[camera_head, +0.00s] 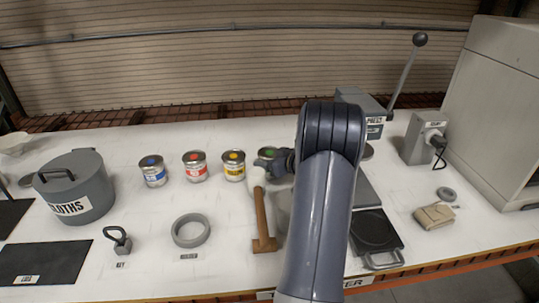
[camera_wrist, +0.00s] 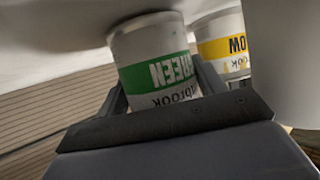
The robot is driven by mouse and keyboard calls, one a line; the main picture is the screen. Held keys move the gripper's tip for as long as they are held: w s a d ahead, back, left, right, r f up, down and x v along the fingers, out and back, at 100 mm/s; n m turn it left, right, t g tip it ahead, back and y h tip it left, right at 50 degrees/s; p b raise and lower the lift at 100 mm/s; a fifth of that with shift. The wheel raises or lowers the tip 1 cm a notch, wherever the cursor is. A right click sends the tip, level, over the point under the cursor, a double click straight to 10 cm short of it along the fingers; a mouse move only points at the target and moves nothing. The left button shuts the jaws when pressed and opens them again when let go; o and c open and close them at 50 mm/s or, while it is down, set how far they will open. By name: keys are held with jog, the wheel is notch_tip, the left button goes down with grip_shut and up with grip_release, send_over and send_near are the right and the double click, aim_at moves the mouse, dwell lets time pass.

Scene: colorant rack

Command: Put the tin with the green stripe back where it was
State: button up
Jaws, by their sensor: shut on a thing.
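The tin with the green stripe (camera_wrist: 160,62) sits between the fingers of my gripper (camera_wrist: 164,82) in the wrist view, its label upside down there. The gripper is shut on it. In the head view, the green tin's top (camera_head: 268,152) shows at the right end of the row of tins, beside the yellow one; my gripper (camera_head: 272,164) and arm hide most of its body. The tin looks upright. I cannot tell whether its base touches the table. The yellow-striped tin (camera_head: 234,165) stands close by and also shows in the wrist view (camera_wrist: 222,46).
A wooden-handled tool (camera_head: 263,220) is just in front of my gripper. A grey ring (camera_head: 191,230), a cloths pot (camera_head: 78,190) and a press (camera_head: 365,118) are also on the table.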

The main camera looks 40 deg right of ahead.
jog(key=shift+f, duration=0.1)
jog(key=o, duration=1.2)
jog(key=shift+o, duration=0.2)
jog(key=shift+s+r, duration=0.15)
jog(key=shift+r, duration=0.05)
jog(key=v, duration=1.1)
jog(key=shift+s, duration=0.35)
jog(key=shift+r, duration=0.15)
